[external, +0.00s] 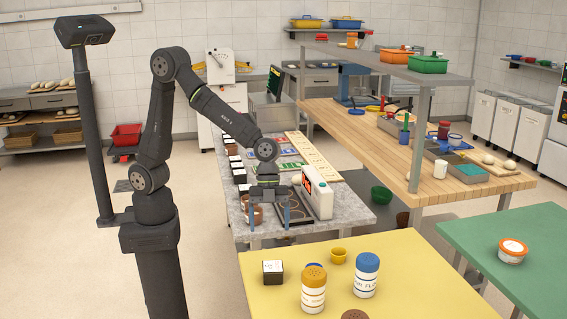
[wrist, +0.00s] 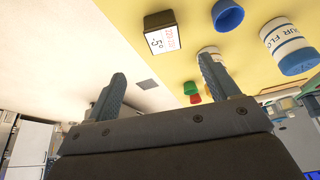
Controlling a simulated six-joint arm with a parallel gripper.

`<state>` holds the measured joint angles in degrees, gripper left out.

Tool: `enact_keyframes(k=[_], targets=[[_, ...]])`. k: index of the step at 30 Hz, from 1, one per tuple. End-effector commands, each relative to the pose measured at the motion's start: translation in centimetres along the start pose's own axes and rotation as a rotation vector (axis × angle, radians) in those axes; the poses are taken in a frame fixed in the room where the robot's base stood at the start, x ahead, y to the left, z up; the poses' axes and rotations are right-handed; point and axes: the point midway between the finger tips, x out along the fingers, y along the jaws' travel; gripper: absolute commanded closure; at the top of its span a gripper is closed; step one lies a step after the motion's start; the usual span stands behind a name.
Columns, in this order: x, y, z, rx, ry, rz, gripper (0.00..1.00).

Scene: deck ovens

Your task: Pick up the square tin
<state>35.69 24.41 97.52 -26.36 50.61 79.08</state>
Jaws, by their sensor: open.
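A small square tin (external: 273,272), black with a white label, stands on the yellow table near its left edge. It also shows in the wrist view (wrist: 160,36), beyond my fingertips and roughly between them, with dark marks on its label. My gripper (external: 269,214) is open and empty, with its fingers spread, and appears above the grey bench behind the yellow table. Both fingers show in the wrist view (wrist: 162,72), clear of the tin. Similar black-and-white boxes (external: 232,150) line the left side of the grey bench.
The yellow table (external: 415,295) also holds an orange-capped shaker (external: 313,292), a blue-capped flour jar (external: 366,278), a yellow bowl (external: 338,256) and a blue item (wrist: 228,16) near the tin. A white device (external: 317,193) stands right beside my gripper. The yellow table's right side is clear.

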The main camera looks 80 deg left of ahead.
Motion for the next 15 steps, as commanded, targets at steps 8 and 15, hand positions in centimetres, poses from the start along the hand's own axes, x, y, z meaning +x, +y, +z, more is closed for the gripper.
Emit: enact_keyframes(k=[8,15], targets=[[6.2,0.1,0.0,-0.001,-0.003,0.006,0.20],[8.9,0.0,0.0,-0.001,-0.001,0.002,0.20]])
